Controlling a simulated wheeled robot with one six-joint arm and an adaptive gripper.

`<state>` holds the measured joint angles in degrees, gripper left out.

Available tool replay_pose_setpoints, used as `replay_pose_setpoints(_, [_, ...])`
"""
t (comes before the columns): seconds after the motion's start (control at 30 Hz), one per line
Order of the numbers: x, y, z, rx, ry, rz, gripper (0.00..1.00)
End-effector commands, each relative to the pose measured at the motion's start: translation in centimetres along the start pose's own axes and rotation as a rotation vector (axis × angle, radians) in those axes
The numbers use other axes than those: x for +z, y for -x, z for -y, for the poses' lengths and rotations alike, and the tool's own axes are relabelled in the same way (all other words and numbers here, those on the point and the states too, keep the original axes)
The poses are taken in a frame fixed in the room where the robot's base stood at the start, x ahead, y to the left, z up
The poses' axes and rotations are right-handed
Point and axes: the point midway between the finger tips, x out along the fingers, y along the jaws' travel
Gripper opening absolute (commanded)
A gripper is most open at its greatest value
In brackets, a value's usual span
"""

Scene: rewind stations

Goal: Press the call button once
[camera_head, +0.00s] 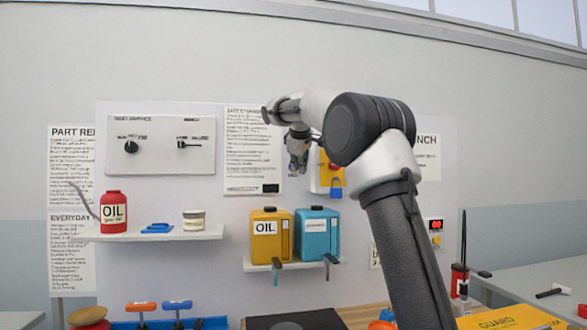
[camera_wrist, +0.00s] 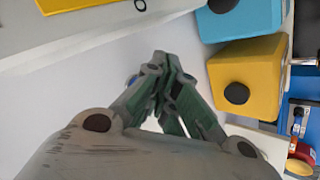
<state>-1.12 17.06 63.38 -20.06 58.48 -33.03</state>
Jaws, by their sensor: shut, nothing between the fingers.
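No button in view is clearly labelled as the call button. A small panel (camera_head: 435,232) with a red display and an orange round button (camera_head: 436,240) is on the wall right of my arm. A yellow box (camera_head: 325,172) with a red part and a blue padlock (camera_head: 335,188) is on the wall, partly hidden behind my arm. My gripper (camera_head: 297,165) hangs in front of the wall board, just left of that yellow box. In the wrist view my gripper (camera_wrist: 165,65) has its fingertips together and holds nothing. I cannot tell its distance from the wall.
Below my gripper, a yellow oil can (camera_head: 264,247) and a blue can (camera_head: 305,245) stand on a small shelf. The yellow can also shows in the wrist view (camera_wrist: 265,75). A red oil bottle (camera_head: 114,215) stands on the left shelf (camera_head: 205,232). A bench (camera_head: 555,273) is at right.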

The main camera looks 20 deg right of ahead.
Motion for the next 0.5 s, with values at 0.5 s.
replay_pose_setpoints(0.5, [0.7, 1.1, 0.7, 0.000, -0.001, -0.001, 0.00])
